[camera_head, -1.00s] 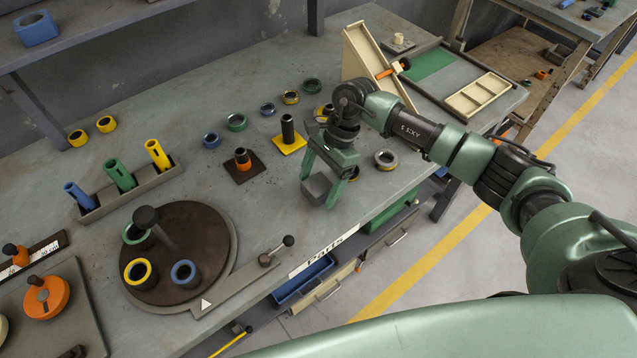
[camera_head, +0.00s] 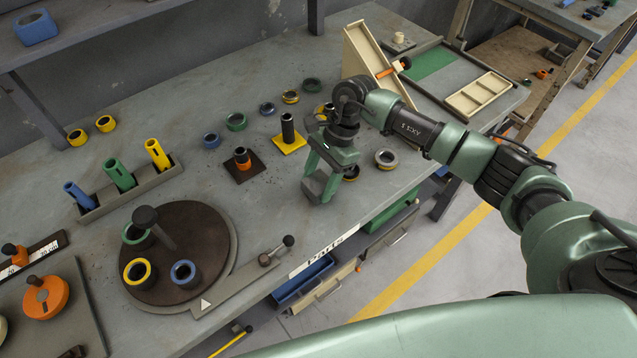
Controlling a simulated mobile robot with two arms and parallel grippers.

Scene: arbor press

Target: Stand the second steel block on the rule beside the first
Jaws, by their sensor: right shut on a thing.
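My right gripper (camera_head: 320,182) points down over the front part of the workbench, in the middle of the head view. It is shut on a grey steel block (camera_head: 314,187). The fingers cover part of the block, and I cannot tell whether its underside touches the bench. I cannot pick out another steel block. A dark strip with a white marked face (camera_head: 40,254) lies at the far left and may be the rule, but I cannot be sure. My left gripper is not in view.
A round dark plate (camera_head: 195,235) with rings and a knobbed lever (camera_head: 250,272) lies left of the gripper. A yellow square base with a black post (camera_head: 289,141) and a dark base with an orange-collared post (camera_head: 243,166) stand close behind. A loose grey ring (camera_head: 386,159) lies right.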

